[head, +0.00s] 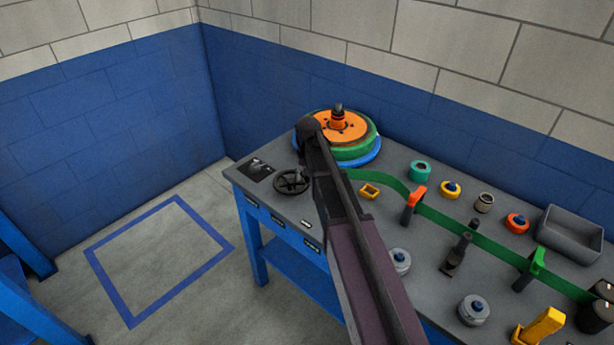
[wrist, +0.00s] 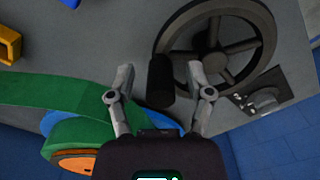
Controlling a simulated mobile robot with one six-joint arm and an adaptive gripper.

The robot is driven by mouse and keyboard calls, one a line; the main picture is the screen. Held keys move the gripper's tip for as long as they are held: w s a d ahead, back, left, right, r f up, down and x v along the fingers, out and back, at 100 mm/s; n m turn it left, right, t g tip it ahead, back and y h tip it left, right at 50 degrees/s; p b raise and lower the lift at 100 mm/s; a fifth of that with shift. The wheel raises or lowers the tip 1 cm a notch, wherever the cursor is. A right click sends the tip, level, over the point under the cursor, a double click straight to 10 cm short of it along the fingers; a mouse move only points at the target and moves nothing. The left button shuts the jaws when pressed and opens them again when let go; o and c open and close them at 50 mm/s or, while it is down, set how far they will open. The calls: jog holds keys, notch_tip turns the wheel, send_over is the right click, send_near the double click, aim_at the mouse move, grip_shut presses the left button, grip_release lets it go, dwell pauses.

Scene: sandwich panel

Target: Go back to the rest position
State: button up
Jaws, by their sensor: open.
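My gripper (wrist: 160,95) is open in the wrist view, its two grey fingers apart. The dark handwheel (wrist: 215,55) with its upright black knob (wrist: 160,80) lies ahead of the fingertips. The knob appears between or just beyond the fingers; I cannot tell whether they touch it. In the head view the handwheel (head: 292,181) sits at the left front of the grey workbench (head: 400,165). My arm reaches across the bench there and hides the gripper itself.
A stacked orange, green and blue disc (head: 345,138) stands at the back of the bench. A green belt (head: 460,228) runs right past clamps. Several small round parts and a grey bin (head: 570,235) fill the right side. A blue floor square (head: 160,260) is empty.

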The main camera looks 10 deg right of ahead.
jog(key=s+a+n, duration=0.1)
jog(key=s+n, duration=0.1)
jog(key=s, duration=2.2)
jog(key=shift+w, duration=0.1)
jog(key=w+r+n+p, duration=0.1)
jog(key=w+r+p, duration=0.3)
jog(key=w, duration=0.4)
jog(key=w+r+n+p, duration=0.2)
jog(key=w+r+p, duration=0.3)
jog(key=w, duration=0.3)
jog(key=w+d+r+n+p, duration=0.1)
jog(key=w+r+n+p, duration=0.1)
jog(key=w+r+p, duration=0.3)
jog(key=w, duration=0.3)
jog(key=shift+f, duration=0.1)
notch_tip(320, 180, down, 13)
jog(key=b, duration=1.3)
jog(key=shift+f+b, duration=0.2)
jog(key=shift+b, duration=0.1)
